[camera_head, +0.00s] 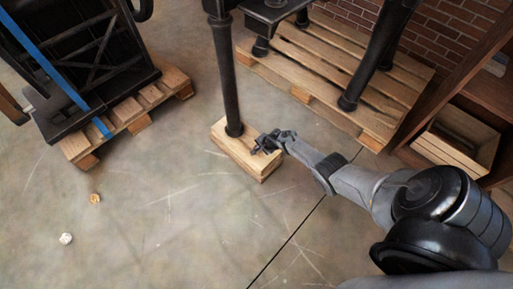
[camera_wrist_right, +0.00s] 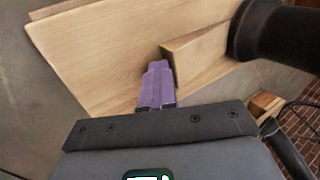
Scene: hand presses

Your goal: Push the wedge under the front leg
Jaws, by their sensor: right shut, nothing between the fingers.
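The black front leg (camera_head: 228,85) stands on a pale wooden block (camera_head: 257,171) on the floor. In the right wrist view the leg (camera_wrist_right: 270,35) is at the upper right. The small wooden wedge (camera_wrist_right: 200,52) lies on the block (camera_wrist_right: 105,55), between the leg and my right gripper (camera_wrist_right: 158,66). My right gripper's purple fingers are shut and empty, at the wedge's near end; I cannot tell whether they touch it. In the head view my right gripper (camera_head: 264,143) is low over the block, right of the leg, and the wedge is not clearly distinguishable. My left gripper is out of view.
A pallet (camera_head: 330,75) with other black legs stands behind the block. At left, a black machine (camera_head: 85,60) with a blue strap is on another pallet (camera_head: 130,115). A wooden crate (camera_head: 455,140) is at right. Two small crumpled pieces (camera_head: 66,238) lie on otherwise clear floor.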

